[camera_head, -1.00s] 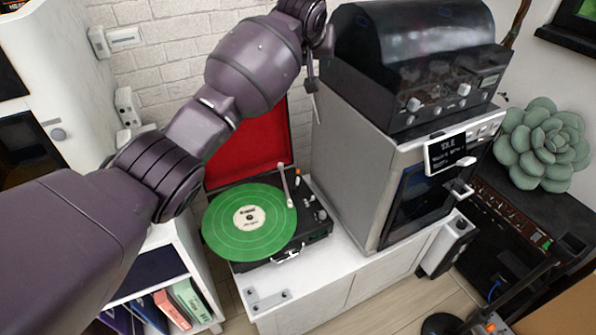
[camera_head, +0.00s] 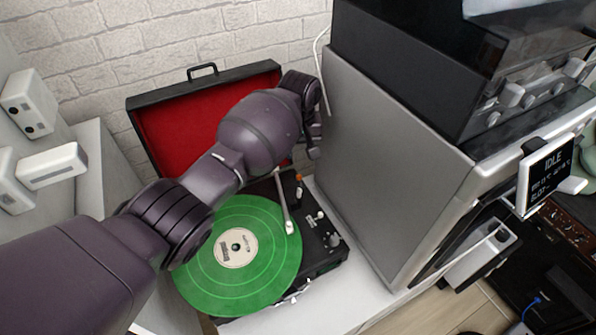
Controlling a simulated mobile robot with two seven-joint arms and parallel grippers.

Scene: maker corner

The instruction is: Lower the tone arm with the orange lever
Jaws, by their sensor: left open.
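A suitcase record player (camera_head: 322,262) stands on a white cabinet, its red-lined lid (camera_head: 180,135) open at the back. A green record (camera_head: 262,272) lies on it. The pale tone arm (camera_head: 283,200) runs along the record's right side, its head end over the record's right edge; I cannot tell if it touches. The small orange lever (camera_head: 299,178) stands near the tone arm's back end. My left gripper (camera_head: 314,150) is just above and behind the lever, apart from it in the picture. It is open and seen edge-on, partly hidden by its own wrist. My right gripper is out of view.
A large grey machine (camera_head: 375,165) stands close on the right, with a dark domed unit on top and a small display (camera_head: 548,172) reading IDLE. A brick wall is behind. White cabinet top (camera_head: 350,300) is free in front of the player.

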